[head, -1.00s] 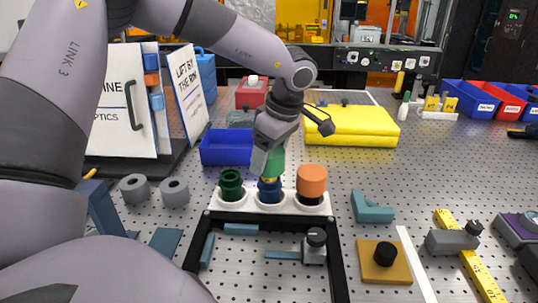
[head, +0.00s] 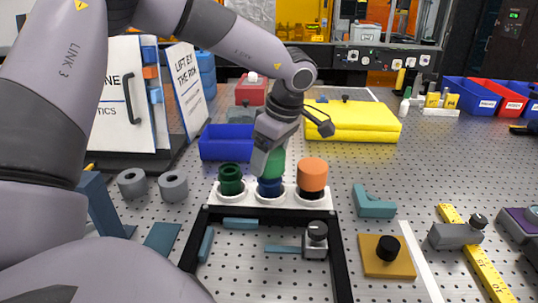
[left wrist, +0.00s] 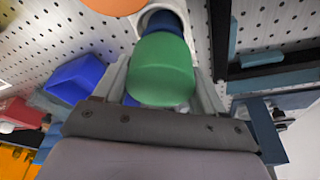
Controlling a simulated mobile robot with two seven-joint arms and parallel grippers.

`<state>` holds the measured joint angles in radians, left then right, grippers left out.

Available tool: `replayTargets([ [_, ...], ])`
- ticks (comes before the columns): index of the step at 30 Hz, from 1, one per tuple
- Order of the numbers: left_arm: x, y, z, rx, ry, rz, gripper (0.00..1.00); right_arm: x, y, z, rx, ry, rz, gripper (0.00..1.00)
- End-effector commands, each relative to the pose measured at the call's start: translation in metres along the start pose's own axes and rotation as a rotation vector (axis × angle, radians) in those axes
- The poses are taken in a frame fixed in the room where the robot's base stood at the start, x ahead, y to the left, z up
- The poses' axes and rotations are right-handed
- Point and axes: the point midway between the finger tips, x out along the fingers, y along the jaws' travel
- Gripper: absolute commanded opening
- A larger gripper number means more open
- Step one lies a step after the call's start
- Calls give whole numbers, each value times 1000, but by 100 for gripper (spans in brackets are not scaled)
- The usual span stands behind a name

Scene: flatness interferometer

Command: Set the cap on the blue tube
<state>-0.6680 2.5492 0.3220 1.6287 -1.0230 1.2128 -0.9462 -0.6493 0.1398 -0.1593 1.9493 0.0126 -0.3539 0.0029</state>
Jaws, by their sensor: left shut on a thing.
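My left gripper (head: 268,160) is shut on the green cap (head: 275,165), directly over the blue tube (head: 270,187). The blue tube stands upright in the middle hole of the white rack (head: 250,203). The cap's lower edge meets the top of the tube with no gap showing in the head view. In the left wrist view the green cap (left wrist: 162,70) lies between the fingers, with the blue tube (left wrist: 163,20) right behind it. I cannot tell how firmly the cap is seated. My right gripper is not in view.
A dark green tube (head: 230,178) stands left of the blue one, and a tube with an orange cap (head: 312,172) stands close on the right. A blue bin (head: 226,143) and a yellow block (head: 350,125) lie behind. A black frame (head: 338,250) is in front.

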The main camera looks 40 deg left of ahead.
Motion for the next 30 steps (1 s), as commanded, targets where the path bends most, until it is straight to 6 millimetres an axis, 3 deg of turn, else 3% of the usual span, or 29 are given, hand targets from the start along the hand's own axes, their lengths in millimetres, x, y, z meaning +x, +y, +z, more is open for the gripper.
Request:
replayTargets([
  [29, 18, 0, 5, 0, 0, 0, 37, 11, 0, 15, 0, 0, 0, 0],
  [30, 18, 0, 5, 0, 0, 0, 80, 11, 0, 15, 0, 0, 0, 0],
])
